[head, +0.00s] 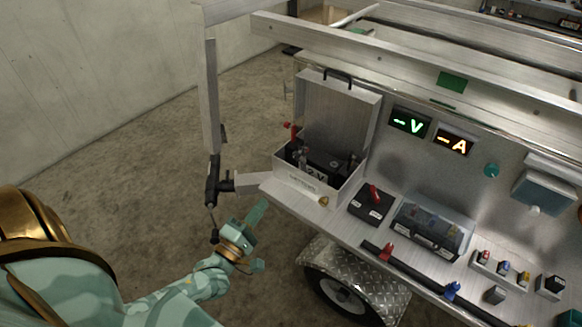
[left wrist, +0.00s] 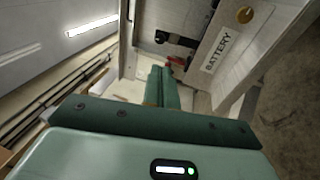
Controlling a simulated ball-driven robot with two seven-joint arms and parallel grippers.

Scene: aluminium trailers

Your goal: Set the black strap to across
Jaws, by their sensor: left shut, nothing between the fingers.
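The silver battery box (head: 302,185) stands at the left end of the trailer's work shelf with its lid (head: 347,105) raised. A dark battery (head: 318,168) with red and black fittings sits inside. I cannot clearly make out the black strap among the dark parts in the box. The box also shows in the left wrist view with its BATTERY label (left wrist: 218,45). My left gripper (head: 261,206) is shut and empty, in front of and below the box, apart from it. Its fingers (left wrist: 158,75) point towards the box's side. My right gripper is not in view.
A metal post with a black fitting (head: 212,185) stands left of the box. A switch block with a red lever (head: 374,194), a clear-covered block (head: 432,228) and a dark bar with red and blue knobs (head: 420,268) lie to the right. Floor is clear at left.

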